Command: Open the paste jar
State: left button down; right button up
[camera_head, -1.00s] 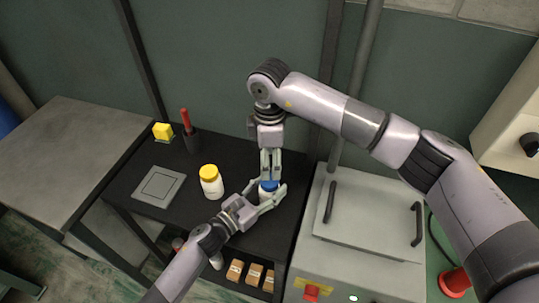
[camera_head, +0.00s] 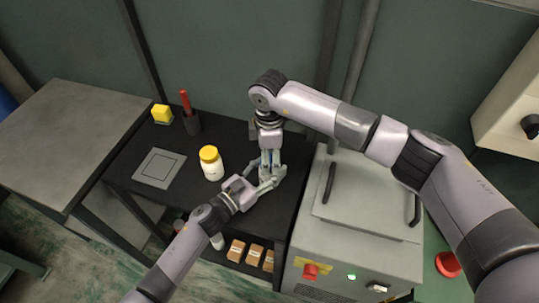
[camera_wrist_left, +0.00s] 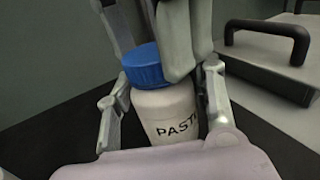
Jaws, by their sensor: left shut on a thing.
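The white paste jar (camera_wrist_left: 160,105), with part of the word PASTE showing, stands upright with its blue lid (camera_wrist_left: 145,65) at the top. My left gripper (camera_wrist_left: 165,120) is shut on the jar's body, a finger on each side. My right gripper (camera_head: 269,170) comes from above, its fingers around the lid; in the left wrist view they hide the lid's right part. Whether they press on the lid I cannot tell. In the head view the grippers mostly hide the jar and only a little blue shows.
A white jar with a yellow lid (camera_head: 211,163) stands left of my grippers on the black table. Behind it are a yellow block (camera_head: 162,114) and a dark cup (camera_head: 192,123) holding a red-handled tool. A grey plate (camera_head: 159,168) lies left. A grey machine (camera_head: 365,215) stands close on the right.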

jog(key=c, duration=0.9)
jog(key=o, duration=1.2)
jog(key=shift+o, duration=0.2)
notch_tip(320, 180, up, 8)
jog(key=shift+f, duration=0.2)
jog(key=shift+c, duration=0.4)
jog(key=shift+f, duration=3.85)
jog(key=c, duration=1.2)
jog(key=o, duration=1.3)
